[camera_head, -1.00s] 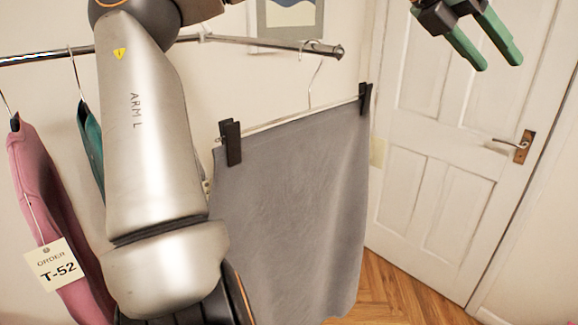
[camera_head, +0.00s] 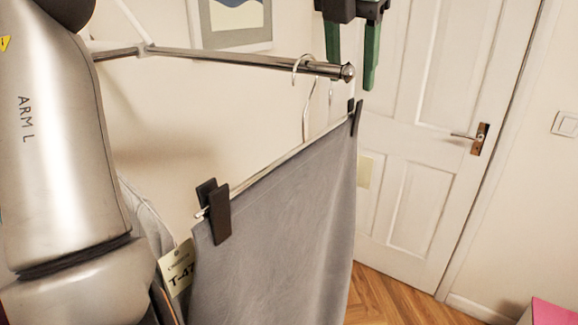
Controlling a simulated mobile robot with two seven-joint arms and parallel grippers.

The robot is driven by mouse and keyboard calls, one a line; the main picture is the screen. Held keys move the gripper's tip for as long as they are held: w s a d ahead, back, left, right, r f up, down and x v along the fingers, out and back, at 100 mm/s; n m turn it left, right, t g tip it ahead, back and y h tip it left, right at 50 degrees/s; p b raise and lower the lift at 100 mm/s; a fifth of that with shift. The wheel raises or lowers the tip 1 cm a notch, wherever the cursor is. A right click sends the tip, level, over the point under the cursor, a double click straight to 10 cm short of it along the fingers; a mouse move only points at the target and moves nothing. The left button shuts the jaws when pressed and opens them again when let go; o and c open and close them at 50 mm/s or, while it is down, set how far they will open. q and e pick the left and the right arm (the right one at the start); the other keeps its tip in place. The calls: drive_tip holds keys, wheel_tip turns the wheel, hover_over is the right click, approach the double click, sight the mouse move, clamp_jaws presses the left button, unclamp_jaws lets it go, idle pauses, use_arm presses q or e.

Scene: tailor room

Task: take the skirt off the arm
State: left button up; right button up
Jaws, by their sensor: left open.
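The grey skirt (camera_head: 280,230) hangs from a clip hanger (camera_head: 285,158) by two black clips, one at each upper corner. The hanger's hook (camera_head: 303,80) goes over the metal arm (camera_head: 235,60) near its free end. My left gripper (camera_head: 351,75) is open, its green fingers pointing down around the arm's end in the picture. I cannot tell its depth or whether it touches the arm or hook. No skirt or hanger is between its fingers. My right gripper is out of view.
A tag reading T-47 (camera_head: 177,266) shows beside the skirt's left edge, next to my left arm. A white door (camera_head: 425,130) stands behind on the right. A pink surface (camera_head: 552,312) is at the lower right. Wooden floor (camera_head: 395,298) shows below the door.

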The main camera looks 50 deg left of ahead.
sight(351, 131)
use_arm(q)
drive_tip(key=x, duration=0.6)
drive_tip(key=shift+w+f, duration=0.15)
drive_tip(key=shift+f, duration=0.15)
drive_tip(key=shift+s+p+x, duration=0.2)
drive_tip(key=shift+p+x, duration=0.25)
drive_tip(key=shift+x, duration=2.3)
drive_tip(key=shift+d+f, duration=0.1)
clamp_jaws()
